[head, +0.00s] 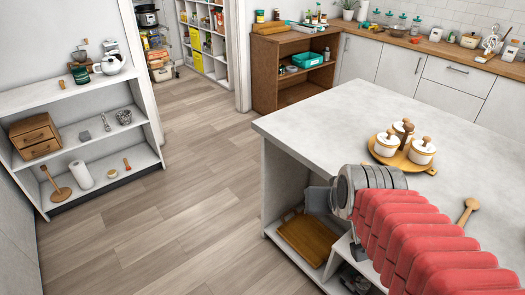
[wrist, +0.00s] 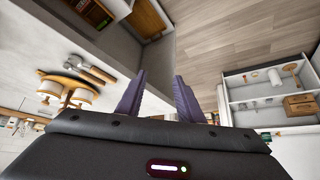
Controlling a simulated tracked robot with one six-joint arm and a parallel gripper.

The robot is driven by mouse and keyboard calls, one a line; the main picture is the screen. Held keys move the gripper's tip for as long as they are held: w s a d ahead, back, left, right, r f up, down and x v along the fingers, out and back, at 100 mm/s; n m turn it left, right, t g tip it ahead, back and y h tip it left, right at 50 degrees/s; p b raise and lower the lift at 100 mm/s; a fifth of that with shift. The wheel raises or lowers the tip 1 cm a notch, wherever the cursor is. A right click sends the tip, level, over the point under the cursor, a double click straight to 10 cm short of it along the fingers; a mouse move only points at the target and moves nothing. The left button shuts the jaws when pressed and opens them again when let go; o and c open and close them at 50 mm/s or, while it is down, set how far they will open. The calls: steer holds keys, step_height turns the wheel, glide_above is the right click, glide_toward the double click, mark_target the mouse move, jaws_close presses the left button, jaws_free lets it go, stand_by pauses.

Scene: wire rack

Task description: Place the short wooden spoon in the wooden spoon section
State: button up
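My gripper (head: 317,200) is at the island's left edge, well to the left of the spoon. In the wrist view my gripper (wrist: 160,85) shows two dark purple fingers spread apart with nothing between them. I cannot make out the spoon in the wrist view. No section marked for wooden spoons is recognisable.
A round wooden tray (head: 405,162) with white lidded canisters stands on the island, near the spoon. A brown board (head: 307,238) lies on the island's lower shelf. A white shelf unit (head: 85,100) stands at the left, with clear floor (head: 180,190) between.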

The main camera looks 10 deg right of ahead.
steer(key=s+a+r+n+g+y, duration=0.1)
steer(key=s+a+r+n, duration=0.1)
steer(key=s+a, duration=0.5)
steer(key=shift+a+n, duration=0.4)
steer(key=shift+a, duration=0.2)
steer(key=shift+o, duration=0.5)
steer(key=shift+c, duration=0.9)
